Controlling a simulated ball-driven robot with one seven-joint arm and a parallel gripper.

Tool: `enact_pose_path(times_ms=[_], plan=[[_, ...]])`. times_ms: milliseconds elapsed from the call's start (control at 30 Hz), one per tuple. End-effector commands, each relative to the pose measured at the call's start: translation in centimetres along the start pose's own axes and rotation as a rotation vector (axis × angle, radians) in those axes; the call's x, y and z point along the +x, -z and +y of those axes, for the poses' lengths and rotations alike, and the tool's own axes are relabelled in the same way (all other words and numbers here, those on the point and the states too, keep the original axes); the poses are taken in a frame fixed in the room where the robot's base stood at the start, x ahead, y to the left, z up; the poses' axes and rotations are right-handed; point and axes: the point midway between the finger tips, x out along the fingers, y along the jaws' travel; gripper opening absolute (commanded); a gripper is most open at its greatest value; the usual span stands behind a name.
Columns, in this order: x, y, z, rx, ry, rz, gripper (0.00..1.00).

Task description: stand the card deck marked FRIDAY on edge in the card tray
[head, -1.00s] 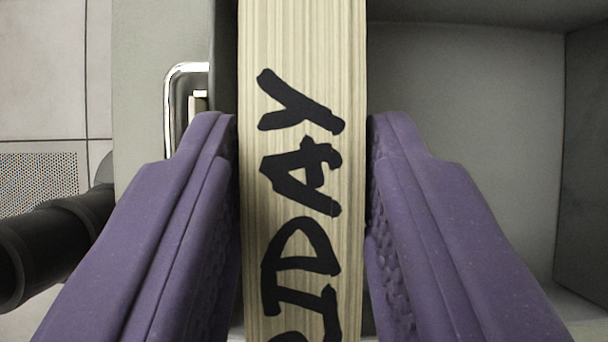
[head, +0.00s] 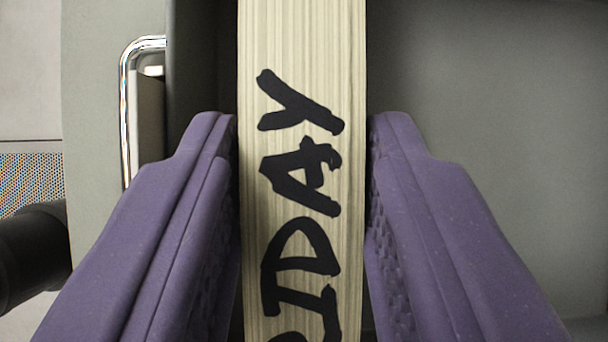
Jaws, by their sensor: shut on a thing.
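The card deck (head: 302,90) shows its pale, finely striped edge with black hand lettering; "IDAY" reads along it, and the start of the word is cut off at the bottom of the picture. My gripper (head: 303,135) has purple fingers shut on the deck, one on each side. The grey card tray (head: 480,110) lies below and around the deck, its bare inside showing to the right. The tray's left rim (head: 115,60) is to the left of the deck. The deck's lower edge is hidden, so I cannot tell whether it touches the tray floor.
A shiny metal handle (head: 125,100) is on the tray's left side. A dark cylinder (head: 30,250) and a perforated panel (head: 30,180) show at the far left. The tray has free room to the right of the deck.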

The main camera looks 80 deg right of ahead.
Motion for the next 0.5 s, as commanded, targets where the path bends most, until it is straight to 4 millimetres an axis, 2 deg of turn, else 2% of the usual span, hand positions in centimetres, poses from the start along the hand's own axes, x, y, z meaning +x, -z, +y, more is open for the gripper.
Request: enact_pose_path(times_ms=[200,233,300,333,500], plan=[[-0.04,0.05,0.02,0.000,-0.001,0.001,0.00],[-0.04,0.05,0.02,0.000,-0.001,0.001,0.43],[-0.04,0.05,0.02,0.000,-0.001,0.001,0.59],[-0.04,0.05,0.01,0.000,0.000,0.000,0.66],[-0.03,0.03,0.01,0.000,0.000,0.000,0.66]])
